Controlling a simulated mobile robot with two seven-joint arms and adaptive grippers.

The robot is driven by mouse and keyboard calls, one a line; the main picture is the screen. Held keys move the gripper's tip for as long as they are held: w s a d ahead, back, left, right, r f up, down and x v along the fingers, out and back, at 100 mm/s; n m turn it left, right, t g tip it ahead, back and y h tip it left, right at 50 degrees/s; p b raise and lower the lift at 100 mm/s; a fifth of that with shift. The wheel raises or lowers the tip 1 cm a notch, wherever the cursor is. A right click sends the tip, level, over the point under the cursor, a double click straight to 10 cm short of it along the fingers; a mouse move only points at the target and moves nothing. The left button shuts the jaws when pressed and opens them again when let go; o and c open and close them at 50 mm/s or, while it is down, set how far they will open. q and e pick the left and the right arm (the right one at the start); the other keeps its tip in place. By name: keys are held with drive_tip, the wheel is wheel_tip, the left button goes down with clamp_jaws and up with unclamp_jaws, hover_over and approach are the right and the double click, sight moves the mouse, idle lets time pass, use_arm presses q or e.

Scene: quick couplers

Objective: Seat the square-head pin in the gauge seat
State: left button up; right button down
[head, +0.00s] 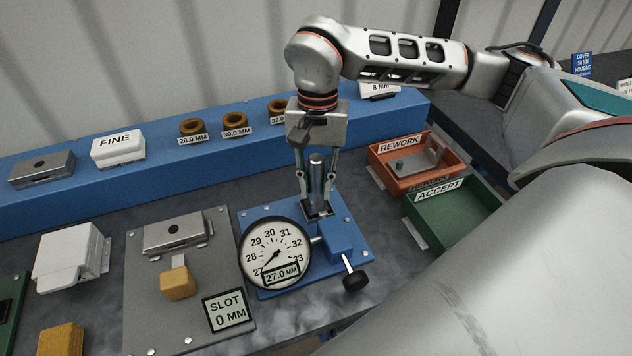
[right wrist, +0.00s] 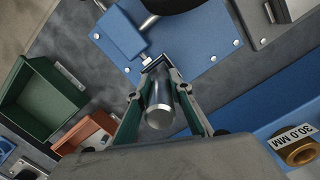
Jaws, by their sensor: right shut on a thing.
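The pin (head: 317,172) is a grey metal cylinder, upright at the blue gauge (head: 342,226). Its lower end and head are hidden between my fingers and the gauge seat, so I cannot tell whether it is seated. My right gripper (head: 318,205) points down and is shut on the pin just above the gauge. In the right wrist view the pin (right wrist: 159,108) stands between the two fingers (right wrist: 160,72), over the blue gauge plate (right wrist: 185,40). The gauge dial (head: 275,254) has a 27.0 mm label, and its needle points to the lower left. My left gripper is not in view.
A grey slot fixture (head: 150,305) stands left of the gauge. An orange REWORK bin (head: 384,176) and a green ACCEPT bin (head: 418,212) stand to the right. A blue shelf (head: 215,165) with rings and blocks runs behind. A black knob (head: 355,281) sticks out in front.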

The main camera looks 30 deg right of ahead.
sight(317, 157)
drive_tip(key=c, duration=1.8)
unclamp_jaws()
drive_tip(key=r, duration=0.8)
drive_tip(key=w+d+r+p, duration=0.1)
drive_tip(key=r, duration=0.3)
drive_tip(key=shift+r, duration=0.1)
